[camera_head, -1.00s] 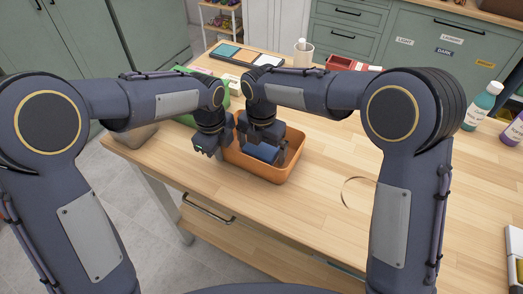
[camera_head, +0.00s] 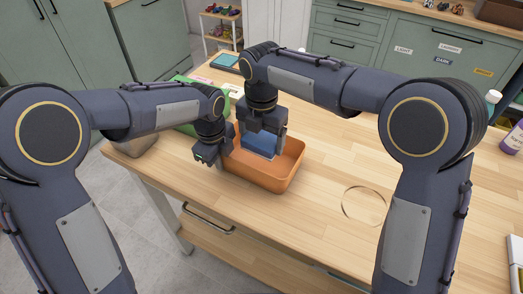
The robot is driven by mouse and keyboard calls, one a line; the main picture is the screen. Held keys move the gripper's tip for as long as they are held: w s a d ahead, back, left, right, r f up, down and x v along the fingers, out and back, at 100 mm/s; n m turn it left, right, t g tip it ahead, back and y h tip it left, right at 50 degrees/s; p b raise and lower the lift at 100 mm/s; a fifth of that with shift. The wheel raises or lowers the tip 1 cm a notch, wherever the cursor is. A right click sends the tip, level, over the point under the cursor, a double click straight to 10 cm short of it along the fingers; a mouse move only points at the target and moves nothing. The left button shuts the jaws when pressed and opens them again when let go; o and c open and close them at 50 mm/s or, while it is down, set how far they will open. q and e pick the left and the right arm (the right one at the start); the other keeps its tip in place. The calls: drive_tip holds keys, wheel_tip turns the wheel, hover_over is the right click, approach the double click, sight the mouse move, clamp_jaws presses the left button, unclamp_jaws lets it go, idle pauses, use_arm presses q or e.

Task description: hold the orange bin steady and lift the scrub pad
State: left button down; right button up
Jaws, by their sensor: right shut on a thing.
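The orange bin (camera_head: 272,184) stands upright on the wooden table, near its front edge. The blue scrub pad (camera_head: 259,146) is at the bin's back half, between the fingers of my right gripper (camera_head: 264,145). My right gripper is shut on the pad, pointing down over the bin. The pad appears raised from the bin's floor, its top near rim height. My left gripper (camera_head: 207,158) is low at the bin's left wall, touching or very close to it. Its fingers are partly hidden, and I cannot tell whether they grip the wall.
A green container (camera_head: 187,127) and a grey-brown object (camera_head: 133,147) sit left of the bin, partly behind my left arm. A thin ring (camera_head: 364,205) lies on the table (camera_head: 320,220) to the right. Bottles (camera_head: 511,138) stand at the far right. The table right of the bin is mostly clear.

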drive_tip(key=shift+r, duration=1.5)
use_arm(q)
drive_tip(key=c, duration=1.6)
unclamp_jaws()
drive_tip(key=shift+r, duration=0.1)
drive_tip(key=r, duration=1.1)
drive_tip(key=shift+s+a+r, duration=0.25)
drive_tip(key=shift+s+r, duration=0.1)
drive_tip(key=shift+r, duration=0.05)
drive_tip(key=shift+s, duration=0.1)
use_arm(e)
drive_tip(key=shift+s+f, duration=0.1)
